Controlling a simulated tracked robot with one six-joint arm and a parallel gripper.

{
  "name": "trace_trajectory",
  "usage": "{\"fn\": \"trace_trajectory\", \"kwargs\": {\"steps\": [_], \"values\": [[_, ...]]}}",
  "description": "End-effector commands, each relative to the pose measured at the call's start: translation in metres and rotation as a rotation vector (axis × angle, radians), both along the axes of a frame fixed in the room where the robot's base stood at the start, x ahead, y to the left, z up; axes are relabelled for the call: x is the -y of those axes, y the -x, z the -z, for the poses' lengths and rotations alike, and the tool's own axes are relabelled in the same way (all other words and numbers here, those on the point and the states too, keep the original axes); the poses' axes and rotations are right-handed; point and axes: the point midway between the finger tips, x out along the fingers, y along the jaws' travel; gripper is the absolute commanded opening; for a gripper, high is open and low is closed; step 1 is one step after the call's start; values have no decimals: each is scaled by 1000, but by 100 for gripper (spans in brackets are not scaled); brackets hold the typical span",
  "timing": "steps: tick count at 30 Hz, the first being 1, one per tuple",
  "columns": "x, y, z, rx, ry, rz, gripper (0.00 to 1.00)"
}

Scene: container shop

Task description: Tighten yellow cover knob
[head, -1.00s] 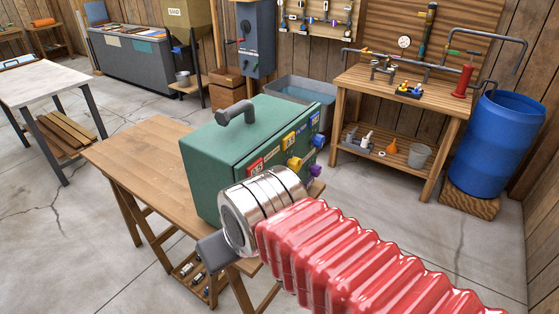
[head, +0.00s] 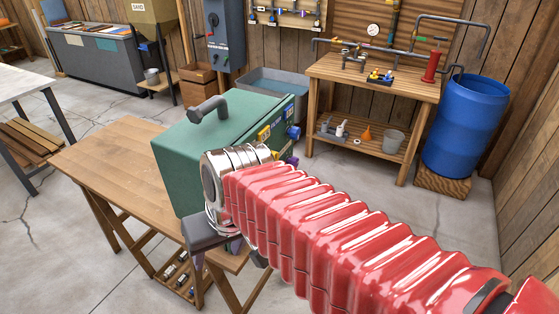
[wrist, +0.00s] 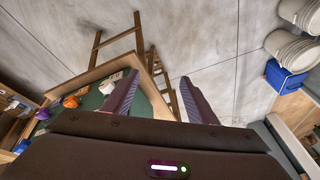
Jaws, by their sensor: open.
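The green box (head: 185,150) with a grey top handle stands on the wooden bench (head: 110,165). Its right-hand face carries coloured labels and a blue knob (head: 293,132). The yellow knob is mostly or wholly behind my red-sleeved arm in the head view. In the wrist view, the green face (wrist: 95,99) lies left of my gripper, with an orange-yellow knob (wrist: 70,102) on it; I cannot tell whether that is the yellow cover knob. My gripper (wrist: 157,88) is open and empty, its two dark purple fingers apart from the knobs, with floor and bench legs beyond.
A wooden workbench (head: 330,70) with pipes and small fittings stands behind, beside a blue barrel (head: 465,120). A grey water trough (head: 265,85) is behind the box. Concrete floor is clear to the right of the bench. Loose items lie on the bench's lower shelf (head: 180,275).

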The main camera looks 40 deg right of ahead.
Motion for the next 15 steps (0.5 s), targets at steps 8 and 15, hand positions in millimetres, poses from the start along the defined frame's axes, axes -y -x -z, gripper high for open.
{"fn": "trace_trajectory", "kwargs": {"steps": [8, 15], "values": [[24, -7, 25, -159, -229, 209, 52], [48, -17, 39, -235, -456, 381, 52]]}}
